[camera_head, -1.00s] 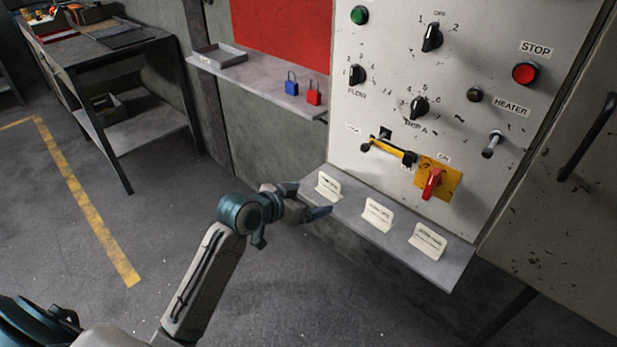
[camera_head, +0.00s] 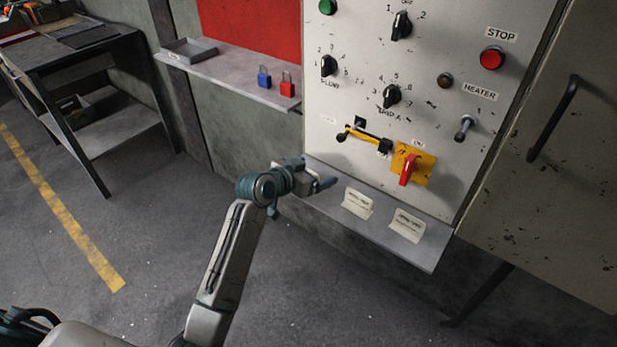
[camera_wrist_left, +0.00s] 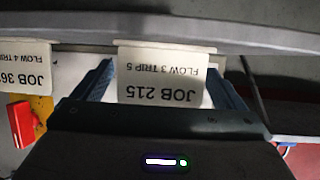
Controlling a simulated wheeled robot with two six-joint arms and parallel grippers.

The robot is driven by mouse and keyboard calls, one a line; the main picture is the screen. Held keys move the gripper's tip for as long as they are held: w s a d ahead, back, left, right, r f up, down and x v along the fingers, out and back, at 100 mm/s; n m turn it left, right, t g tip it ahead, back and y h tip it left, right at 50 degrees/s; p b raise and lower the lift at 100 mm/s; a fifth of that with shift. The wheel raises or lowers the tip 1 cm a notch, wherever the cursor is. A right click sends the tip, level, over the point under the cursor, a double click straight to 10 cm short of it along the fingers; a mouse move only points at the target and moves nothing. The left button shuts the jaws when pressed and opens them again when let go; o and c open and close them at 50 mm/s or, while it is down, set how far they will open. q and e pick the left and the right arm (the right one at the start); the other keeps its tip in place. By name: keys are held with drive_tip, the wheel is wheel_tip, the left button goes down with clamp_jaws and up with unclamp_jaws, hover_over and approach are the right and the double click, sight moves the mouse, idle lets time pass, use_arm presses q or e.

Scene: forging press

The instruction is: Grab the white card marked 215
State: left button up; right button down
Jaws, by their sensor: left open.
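The white card marked JOB 215, FLOW 3 TRIP 5 (camera_wrist_left: 160,78) appears upside down in the left wrist view, between the two fingers of my left gripper (camera_wrist_left: 158,80). The fingers are open, one on either side of the card, with the card not clamped. In the head view my left gripper (camera_head: 314,178) is at the left end of the ledge (camera_head: 425,258) under the panel and hides this card. Two more white cards stand to the right, a middle one (camera_head: 357,203) and a right one (camera_head: 407,226). My right gripper is not in view.
The panel (camera_head: 440,125) with knobs, a STOP button (camera_head: 492,58) and a red lever (camera_head: 408,170) rises behind the ledge. A shelf (camera_head: 235,75) at left holds a blue padlock (camera_head: 264,80), a red padlock (camera_head: 287,87) and a tray (camera_head: 190,50). Floor in front is clear.

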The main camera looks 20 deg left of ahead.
use_arm(q)
drive_tip(key=shift+c, duration=0.2)
drive_tip(key=c, duration=1)
